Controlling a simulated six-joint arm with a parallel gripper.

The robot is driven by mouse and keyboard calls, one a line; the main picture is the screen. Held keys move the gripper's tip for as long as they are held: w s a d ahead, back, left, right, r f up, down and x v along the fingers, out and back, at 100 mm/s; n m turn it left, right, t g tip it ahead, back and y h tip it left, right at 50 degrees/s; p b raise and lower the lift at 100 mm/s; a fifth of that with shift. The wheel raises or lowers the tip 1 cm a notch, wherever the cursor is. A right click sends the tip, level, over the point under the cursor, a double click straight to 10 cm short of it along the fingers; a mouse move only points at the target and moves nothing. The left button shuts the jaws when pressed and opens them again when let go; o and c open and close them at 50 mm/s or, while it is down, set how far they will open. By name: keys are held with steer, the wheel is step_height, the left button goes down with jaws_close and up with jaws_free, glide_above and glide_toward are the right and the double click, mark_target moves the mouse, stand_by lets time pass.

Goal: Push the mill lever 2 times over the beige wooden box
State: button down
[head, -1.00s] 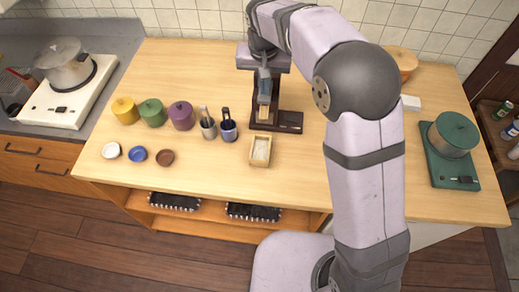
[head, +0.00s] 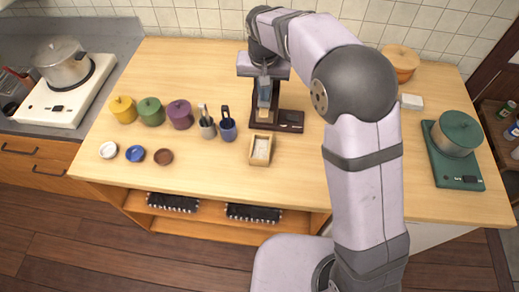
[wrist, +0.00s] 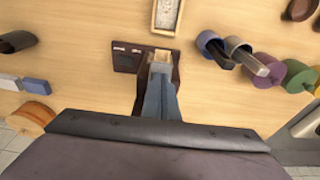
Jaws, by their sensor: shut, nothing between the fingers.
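The mill has a dark brown stand and base (head: 291,121) at the back middle of the table; its base also shows in the wrist view (wrist: 127,58). My gripper (head: 264,97) is shut and empty, pointing down over the left part of the mill. In the wrist view its blue-grey fingers (wrist: 160,98) cover much of the mill. I cannot make out the lever or whether the fingers touch it. A small beige part of the mill (wrist: 160,58) shows just beyond the fingertips. The beige wooden box (head: 261,150), with pale contents, stands in front of the mill; it also shows in the wrist view (wrist: 155,27).
Left of the mill are a blue cup (head: 228,130), a grey cup (head: 207,131), yellow, green and purple (head: 180,115) lidded pots, and small dishes (head: 163,157). A green scale with a pot (head: 459,133) stands right. The table front around the box is clear.

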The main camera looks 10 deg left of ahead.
steer(key=shift+r, duration=0.2)
steer(key=shift+r+p, duration=1.7)
steer(key=shift+r, duration=0.05)
steer(key=shift+f, duration=0.25)
steer(key=shift+f+b, duration=1.25)
steer(key=shift+f, duration=0.55)
steer(key=shift+r, duration=0.2)
steer(key=shift+r+p, duration=1.75)
steer(key=shift+r, duration=0.1)
steer(key=shift+r, duration=0.1)
